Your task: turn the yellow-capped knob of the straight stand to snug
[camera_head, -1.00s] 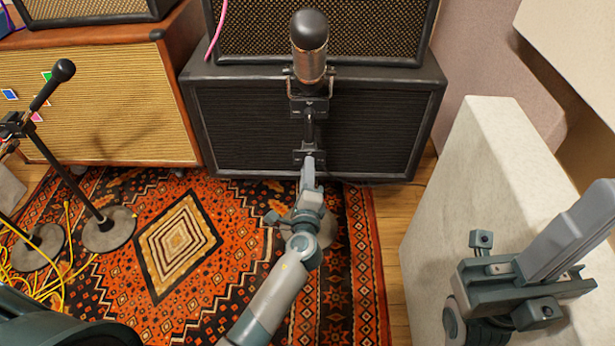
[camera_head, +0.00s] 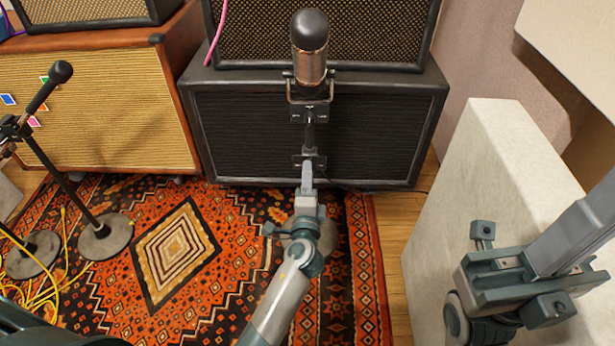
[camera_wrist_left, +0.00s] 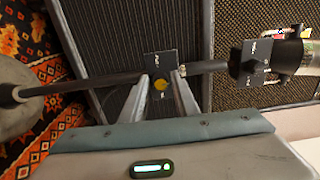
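The straight stand (camera_head: 310,135) rises in the middle of the head view, with a large dark-headed microphone (camera_head: 310,60) on top. Its lower clamp block shows in the left wrist view (camera_wrist_left: 171,65), with the yellow-capped knob (camera_wrist_left: 160,85) on its face. My left gripper (camera_head: 307,168) reaches up to this block from below. In the left wrist view its two fingers (camera_wrist_left: 163,87) stand apart, one on each side of the knob, with a narrow gap beside the yellow cap. In the head view the knob is hidden. My right gripper (camera_head: 560,245) is at the far right, away from the stand.
A black amp cabinet (camera_head: 300,130) stands close behind the stand. A tan amp (camera_head: 100,110) and another microphone stand (camera_head: 75,195) are at left, with yellow cables (camera_head: 45,295). A pale panel (camera_head: 490,180) rises beside my right gripper. Patterned rug covers the floor.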

